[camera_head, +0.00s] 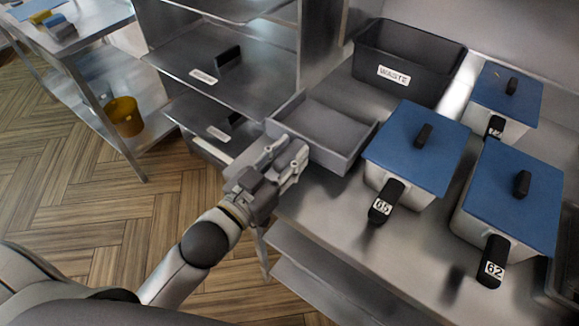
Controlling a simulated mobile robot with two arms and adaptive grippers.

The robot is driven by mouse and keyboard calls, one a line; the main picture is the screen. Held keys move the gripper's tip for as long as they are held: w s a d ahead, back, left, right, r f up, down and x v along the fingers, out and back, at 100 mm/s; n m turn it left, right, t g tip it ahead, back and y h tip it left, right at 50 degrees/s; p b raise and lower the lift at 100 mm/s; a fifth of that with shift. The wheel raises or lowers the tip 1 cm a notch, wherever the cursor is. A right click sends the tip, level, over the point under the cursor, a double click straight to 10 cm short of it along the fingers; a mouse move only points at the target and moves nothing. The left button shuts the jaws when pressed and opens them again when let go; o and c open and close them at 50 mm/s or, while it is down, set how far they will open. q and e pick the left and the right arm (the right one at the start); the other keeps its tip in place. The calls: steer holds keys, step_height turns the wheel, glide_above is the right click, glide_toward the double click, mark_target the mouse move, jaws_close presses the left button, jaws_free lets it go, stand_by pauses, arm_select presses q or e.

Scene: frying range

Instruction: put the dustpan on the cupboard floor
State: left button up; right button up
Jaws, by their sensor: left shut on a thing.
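The dustpan appears to be the grey, shallow, walled pan (335,117) in the middle of the view, at the left end of the steel counter. My left gripper (285,152) is shut on its near left edge; the fingers hide part of that edge. I cannot tell whether the pan touches the counter. A steel unit with open shelves (255,88) stands behind and left of the gripper, perhaps the cupboard. Its lower levels are partly hidden by my arm and the pan. My right gripper is not in view.
A black WASTE bin (405,81) stands behind the pan. Blue-lidded containers (410,150) with black handles crowd the counter (320,215) to the right. A steel table (95,38) with a yellow bucket (124,116) below stands far left. The wooden floor (80,205) between is clear.

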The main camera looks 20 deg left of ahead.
arm_select(q)
step_height(320, 180, down, 3)
steer(key=shift+w+f, duration=0.1)
steer(key=shift+f, duration=0.05)
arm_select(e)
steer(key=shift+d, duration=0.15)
arm_select(q)
steer(key=shift+f, duration=0.15)
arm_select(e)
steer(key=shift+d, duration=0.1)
arm_select(q)
steer(key=o, duration=1.1)
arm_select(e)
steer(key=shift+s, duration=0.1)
arm_select(q)
steer(key=shift+s, duration=0.4)
steer(key=shift+b+v, duration=1.1)
steer(key=shift+v, duration=4.5)
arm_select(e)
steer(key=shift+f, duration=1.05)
